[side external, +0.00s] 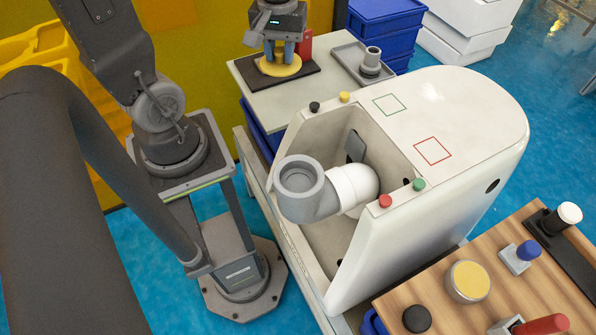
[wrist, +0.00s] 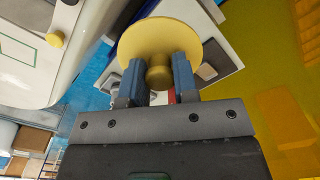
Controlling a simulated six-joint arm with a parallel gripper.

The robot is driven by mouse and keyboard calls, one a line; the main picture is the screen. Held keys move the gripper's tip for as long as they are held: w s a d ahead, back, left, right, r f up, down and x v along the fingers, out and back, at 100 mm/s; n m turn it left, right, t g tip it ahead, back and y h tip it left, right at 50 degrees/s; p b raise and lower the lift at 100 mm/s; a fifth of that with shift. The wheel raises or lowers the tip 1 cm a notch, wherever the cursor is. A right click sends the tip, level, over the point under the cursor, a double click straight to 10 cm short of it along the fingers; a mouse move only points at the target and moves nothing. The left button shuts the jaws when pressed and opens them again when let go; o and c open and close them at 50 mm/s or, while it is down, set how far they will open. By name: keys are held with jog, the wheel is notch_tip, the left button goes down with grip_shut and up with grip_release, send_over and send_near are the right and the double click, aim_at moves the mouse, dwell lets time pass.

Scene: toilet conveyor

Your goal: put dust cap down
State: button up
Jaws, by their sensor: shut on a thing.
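The dust cap is a yellow disc (side external: 280,68) with a small knob, at the top of the side view. My gripper (side external: 286,52) points down and its blue fingers are shut on the cap's knob. The wrist view shows the yellow cap (wrist: 158,38) with its knob between the two blue fingertips (wrist: 158,75). The cap is over a black mat (side external: 258,90) on a light grey table (side external: 320,112). I cannot tell whether the cap touches the mat.
A grey tray (side external: 345,58) with a grey fitting (side external: 372,62) is right of the mat. A red object (side external: 305,44) stands behind my gripper. The white toilet body (side external: 470,120) with a grey pipe elbow (side external: 300,180) is in front. Several blue crates (side external: 385,18) stand behind the table.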

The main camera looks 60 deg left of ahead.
jog(key=s+d+r+m, duration=0.2)
jog(key=d+r+m, duration=0.1)
jog(key=d, duration=0.2)
jog(key=s+d+r+m, duration=0.2)
jog(key=s+d+m, duration=0.1)
jog(key=d, duration=0.3)
jog(key=shift+s+d+f, duration=0.3)
jog(key=shift+d+f, duration=1.5)
jog(key=shift+d, duration=0.05)
jog(key=shift+s+d+f, duration=0.35)
jog(key=shift+d+f, duration=1.45)
jog(key=shift+f, duration=0.05)
jog(key=shift+s+d+f, duration=0.3)
jog(key=shift+d+f, duration=1.5)
jog(key=shift+d, duration=0.05)
jog(key=shift+f, duration=0.2)
jog(key=o, duration=0.9)
notch_tip(320, 180, up, 12)
jog(key=w+a+r+m+t, duration=0.1)
jog(key=a+r+m+t, duration=0.1)
jog(key=a, duration=0.4)
jog(key=w+a+r+m+t, duration=0.1)
jog(key=a+r+m+t, duration=0.1)
jog(key=a, duration=0.4)
jog(key=shift+m+t, duration=0.3)
jog(key=shift+t, duration=0.5)
